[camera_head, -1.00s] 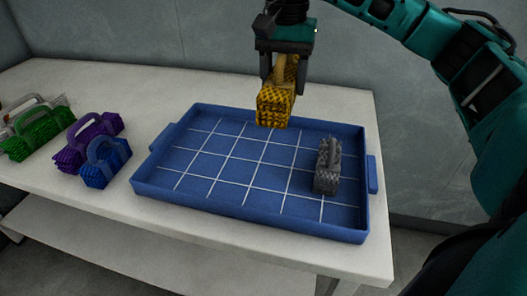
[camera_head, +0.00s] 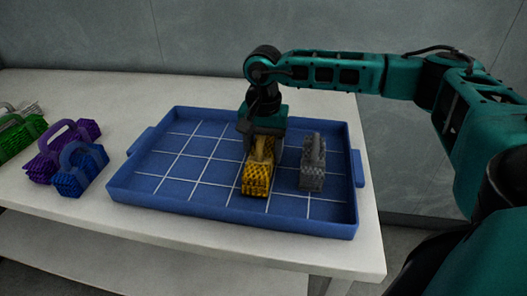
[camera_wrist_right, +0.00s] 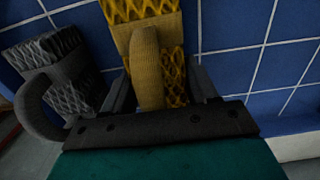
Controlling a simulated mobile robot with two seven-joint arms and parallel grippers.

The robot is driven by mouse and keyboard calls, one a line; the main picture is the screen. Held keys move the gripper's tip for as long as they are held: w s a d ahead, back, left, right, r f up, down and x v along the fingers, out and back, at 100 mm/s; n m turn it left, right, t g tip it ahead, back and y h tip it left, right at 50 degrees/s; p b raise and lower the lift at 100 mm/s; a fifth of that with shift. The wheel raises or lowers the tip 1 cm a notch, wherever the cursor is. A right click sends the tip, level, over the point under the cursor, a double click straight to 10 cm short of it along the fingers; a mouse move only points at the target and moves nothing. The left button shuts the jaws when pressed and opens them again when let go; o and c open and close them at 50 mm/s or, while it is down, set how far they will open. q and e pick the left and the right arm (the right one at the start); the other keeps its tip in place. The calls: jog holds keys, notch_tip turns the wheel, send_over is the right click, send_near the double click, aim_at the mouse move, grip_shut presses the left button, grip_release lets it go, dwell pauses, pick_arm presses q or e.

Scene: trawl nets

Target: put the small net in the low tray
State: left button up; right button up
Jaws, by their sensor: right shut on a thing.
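A small yellow net bundle (camera_head: 257,178) with a handle is in my right gripper (camera_head: 262,150), inside the low blue tray (camera_head: 150,205). The gripper is shut on its handle, which also shows between the fingers in the right wrist view (camera_wrist_right: 148,65). The yellow net is low, at or just above the tray floor; I cannot tell if it touches. A grey net (camera_head: 312,172) stands in the tray to its right, with a small gap between them. It also shows at the left of the right wrist view (camera_wrist_right: 60,70). My left gripper is not in view.
Left of the tray on the pale table (camera_head: 60,215) stand a blue net (camera_head: 80,172), a purple net (camera_head: 58,150), a green net (camera_head: 18,138) and a whitish one at the edge. The left half of the tray is empty. A grey wall is behind.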

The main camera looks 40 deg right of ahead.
jog(key=shift+f, duration=0.1)
jog(key=shift+f, duration=0.15)
jog(key=o, duration=1.2)
notch_tip(320, 180, up, 12)
jog(key=shift+r+p, duration=0.15)
jog(key=shift+p, duration=0.95)
